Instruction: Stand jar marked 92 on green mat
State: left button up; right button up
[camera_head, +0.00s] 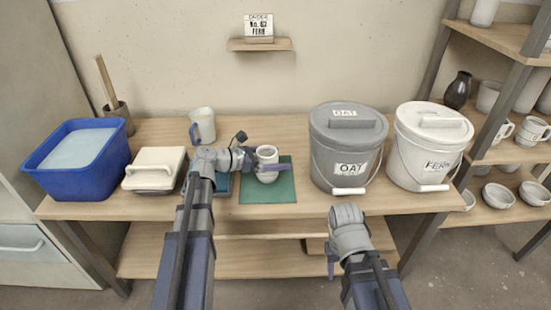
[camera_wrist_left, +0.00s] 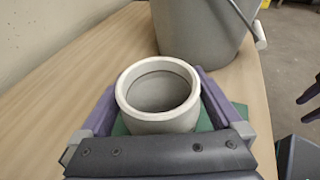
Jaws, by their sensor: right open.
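A pale grey jar (camera_head: 267,155) with a round open mouth is upright at the green mat (camera_head: 282,193); I cannot tell whether its base touches the mat. No number is readable on it. My left gripper (camera_head: 268,167) has its purple fingers on both sides of the jar. In the left wrist view the jar (camera_wrist_left: 158,92) sits between the fingers, which appear closed against its sides. The green mat shows partly behind it. My right gripper (camera_head: 331,262) is open and empty, in front of the table's front edge.
Grey bucket OAT (camera_head: 345,125) and white bucket FERN (camera_head: 425,125) stand right of the mat. A mug (camera_head: 203,125), a lidded white container (camera_head: 150,160), a blue-green item (camera_head: 222,184) and a blue tub (camera_head: 85,172) are left. A shelf with pottery (camera_head: 505,152) stands right.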

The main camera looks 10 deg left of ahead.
pick_arm(q)
jog(key=shift+r, duration=0.3)
jog(key=p+v, duration=0.3)
jog(key=v, duration=0.9)
jog(key=shift+p, duration=0.4)
jog(key=shift+f, duration=0.15)
